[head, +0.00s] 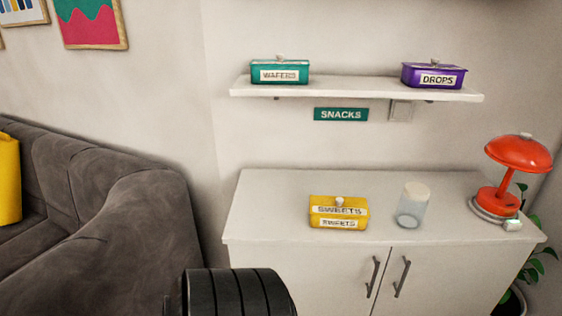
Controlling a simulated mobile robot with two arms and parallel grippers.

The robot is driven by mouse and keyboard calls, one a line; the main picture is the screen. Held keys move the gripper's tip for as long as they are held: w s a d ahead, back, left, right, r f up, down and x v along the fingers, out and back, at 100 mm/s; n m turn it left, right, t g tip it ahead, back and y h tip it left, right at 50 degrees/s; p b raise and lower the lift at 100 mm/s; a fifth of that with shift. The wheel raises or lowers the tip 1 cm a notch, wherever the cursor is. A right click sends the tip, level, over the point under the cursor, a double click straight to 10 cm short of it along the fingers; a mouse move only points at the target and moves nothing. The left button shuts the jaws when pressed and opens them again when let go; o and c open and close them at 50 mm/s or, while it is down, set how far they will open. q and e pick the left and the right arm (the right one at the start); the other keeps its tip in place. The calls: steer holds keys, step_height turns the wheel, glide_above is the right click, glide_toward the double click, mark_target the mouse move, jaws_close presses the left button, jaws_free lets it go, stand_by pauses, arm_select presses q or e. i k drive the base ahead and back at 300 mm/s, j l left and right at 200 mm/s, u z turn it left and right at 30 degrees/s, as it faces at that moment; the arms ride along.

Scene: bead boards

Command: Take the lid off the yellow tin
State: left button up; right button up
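The yellow tin (338,222) stands on the white cabinet top, near its front edge in the head view. Its front carries a "SWEETS" label. Neither of my grippers is in view, and nothing touches the tin.
A pale cylindrical jar (412,207) stands just right of the tin. A red lamp (518,160) is at the cabinet's right end. A shelf (350,90) above holds a teal tin (280,73) and a purple tin (433,76). A grey sofa (110,230) is left.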

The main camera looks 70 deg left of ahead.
mark_target(318, 205)
steer(key=u, duration=2.65)
steer(key=l, duration=0.1)
